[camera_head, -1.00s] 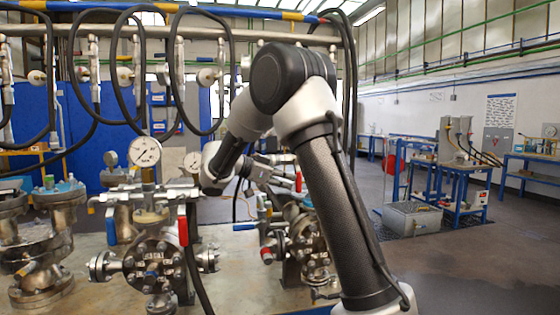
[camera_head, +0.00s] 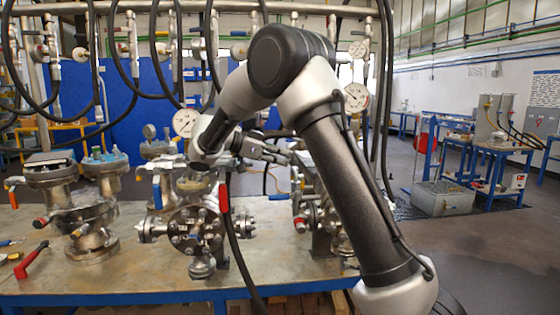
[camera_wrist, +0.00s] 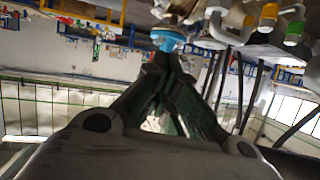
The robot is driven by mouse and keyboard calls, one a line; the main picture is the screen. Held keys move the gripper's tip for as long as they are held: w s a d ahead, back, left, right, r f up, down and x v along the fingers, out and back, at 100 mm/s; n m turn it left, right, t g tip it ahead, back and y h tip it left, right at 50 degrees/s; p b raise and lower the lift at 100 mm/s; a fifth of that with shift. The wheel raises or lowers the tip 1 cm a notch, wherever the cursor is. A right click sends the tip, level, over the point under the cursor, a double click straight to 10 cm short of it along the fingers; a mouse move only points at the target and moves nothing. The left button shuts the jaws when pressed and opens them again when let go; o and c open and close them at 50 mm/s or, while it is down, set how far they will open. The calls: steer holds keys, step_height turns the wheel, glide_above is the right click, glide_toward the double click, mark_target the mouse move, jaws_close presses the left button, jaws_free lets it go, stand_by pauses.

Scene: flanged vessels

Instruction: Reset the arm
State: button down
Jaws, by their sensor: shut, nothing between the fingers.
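My arm reaches up, bends at a dark elbow joint and comes down to my gripper (camera_head: 284,158), which points right in the head view. It appears above the bench, among the flanged vessels, but its exact distance from them is hard to judge. In the wrist view, my gripper (camera_wrist: 168,55) has its dark fingers drawn together with nothing held between them. A blue ring on a metal fitting (camera_wrist: 168,40) shows just beyond the fingertips. I cannot tell whether they touch.
The bench (camera_head: 130,280) carries a middle flanged vessel (camera_head: 195,230), a left one (camera_head: 80,205) and another partly behind my arm. Pressure gauges (camera_head: 185,122) and hanging black hoses stand close to my arm. A red-handled tool (camera_head: 32,260) lies at left. Open floor (camera_head: 490,250) lies at right.

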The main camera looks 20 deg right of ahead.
steer(key=s+d+r+n+y, duration=0.1)
steer(key=s+d+n+y, duration=0.25)
steer(key=s, duration=0.45)
steer(key=s+d+n+y, duration=0.2)
steer(key=s+n+y, duration=0.15)
steer(key=s, duration=0.55)
steer(key=s+a+f+n+t+y, duration=0.2)
steer(key=s+n, duration=0.4)
steer(key=s, duration=0.3)
steer(key=s+a+f+n+t+y, duration=0.2)
steer(key=s+n, duration=0.4)
steer(key=s, duration=0.3)
step_height(320, 180, down, 2)
steer(key=t+y, duration=0.1)
steer(key=y, duration=0.1)
steer(key=shift+a+f+n+y, duration=0.2)
steer(key=shift+a+n+y, duration=0.05)
steer(key=shift+n+y, duration=0.15)
steer(key=shift+s, duration=0.1)
